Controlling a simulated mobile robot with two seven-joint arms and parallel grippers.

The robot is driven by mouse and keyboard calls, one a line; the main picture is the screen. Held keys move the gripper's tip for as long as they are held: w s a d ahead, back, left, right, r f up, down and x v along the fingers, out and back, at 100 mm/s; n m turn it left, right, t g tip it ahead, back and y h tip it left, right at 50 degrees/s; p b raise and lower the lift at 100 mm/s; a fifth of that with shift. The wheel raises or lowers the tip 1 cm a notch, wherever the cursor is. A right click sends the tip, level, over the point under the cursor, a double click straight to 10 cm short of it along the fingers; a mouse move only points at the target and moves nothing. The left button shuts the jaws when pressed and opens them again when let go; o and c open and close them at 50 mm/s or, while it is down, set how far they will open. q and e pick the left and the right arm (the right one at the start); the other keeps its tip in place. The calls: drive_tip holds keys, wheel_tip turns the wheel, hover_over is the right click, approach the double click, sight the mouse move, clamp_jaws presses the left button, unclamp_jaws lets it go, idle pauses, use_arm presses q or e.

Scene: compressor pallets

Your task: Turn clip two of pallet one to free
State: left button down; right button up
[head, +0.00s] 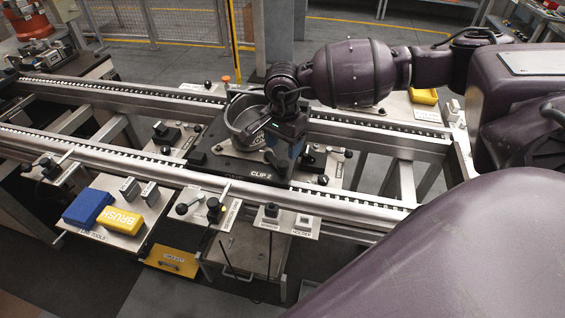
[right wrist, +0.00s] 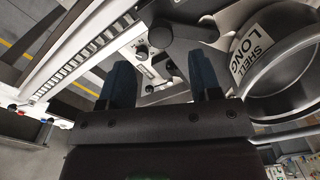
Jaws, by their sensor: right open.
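The dark pallet (head: 225,160) sits on the conveyor rails and carries a grey round shell (head: 237,118). A white "CLIP 2" label (head: 261,174) is on its near edge. My right gripper (head: 283,165) points down over the pallet just right of the shell and hides the clip there in the head view. In the right wrist view the two blue fingers of my right gripper (right wrist: 162,82) stand apart with nothing held between them. A dark clip-like part (right wrist: 178,35) lies beyond the fingertips, beside the shell marked "SHELL LONG" (right wrist: 252,48). Its exact turn is unclear. My left gripper is out of view.
The near conveyor rail (head: 210,181) runs in front of the pallet. A yellow block (head: 424,96) lies behind the far rail at right.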

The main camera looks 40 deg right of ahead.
sight(283, 163)
wheel_tip(283, 163, down, 7)
drive_tip(key=shift+r, duration=0.2)
idle(0.3)
drive_tip(key=shift+a, duration=0.1)
clamp_jaws()
